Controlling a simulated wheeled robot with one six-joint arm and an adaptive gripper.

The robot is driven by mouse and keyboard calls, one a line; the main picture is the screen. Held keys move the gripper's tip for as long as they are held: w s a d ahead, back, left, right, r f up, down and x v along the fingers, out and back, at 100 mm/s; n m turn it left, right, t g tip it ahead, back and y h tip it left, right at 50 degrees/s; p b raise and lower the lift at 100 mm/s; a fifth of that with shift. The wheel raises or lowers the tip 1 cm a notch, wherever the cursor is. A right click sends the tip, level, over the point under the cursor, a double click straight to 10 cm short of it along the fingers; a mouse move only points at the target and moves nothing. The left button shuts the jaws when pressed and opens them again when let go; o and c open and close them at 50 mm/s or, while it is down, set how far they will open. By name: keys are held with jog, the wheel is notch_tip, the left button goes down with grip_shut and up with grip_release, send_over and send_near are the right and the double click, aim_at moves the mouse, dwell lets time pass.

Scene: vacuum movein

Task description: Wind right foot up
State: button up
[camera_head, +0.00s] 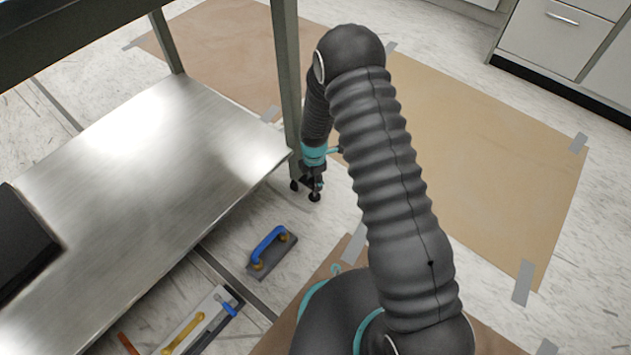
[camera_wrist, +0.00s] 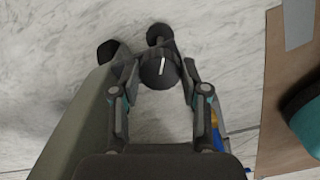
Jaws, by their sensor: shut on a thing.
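The right foot shows in the wrist view as a round dark knob (camera_wrist: 160,72) with a white line on its face. It is between the two fingertips of my gripper (camera_wrist: 158,64), which is shut on it. In the head view my gripper (camera_head: 311,184) points down beside the lower end of the steel table's leg (camera_head: 287,80), close to the floor. Dark round parts (camera_head: 314,197) show there, partly hidden by the fingers. The wrist view also shows a dark oval pad (camera_wrist: 110,51) by the leg (camera_wrist: 75,125) and a small dark round end (camera_wrist: 158,33) beyond the knob.
The steel table's lower shelf (camera_head: 150,150) is left of my gripper. A blue-handled float (camera_head: 270,250) and several tools (camera_head: 200,325) lie on the floor in front. Brown taped sheets (camera_head: 480,150) cover the floor to the right. Drawers (camera_head: 560,40) stand at the back right.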

aim_at(314, 182)
jog(key=n, duration=0.3)
jog(key=n+b, duration=0.1)
jog(key=n, duration=0.2)
jog(key=shift+s+n, duration=0.2)
jog(key=shift+n, duration=0.1)
jog(key=shift+b, duration=0.3)
jog(key=o, duration=1.1)
jog(key=shift+o, duration=0.2)
jog(key=shift+w, duration=0.1)
jog(key=shift+r, duration=0.25)
notch_tip(314, 182, up, 12)
jog(key=shift+f, duration=0.25)
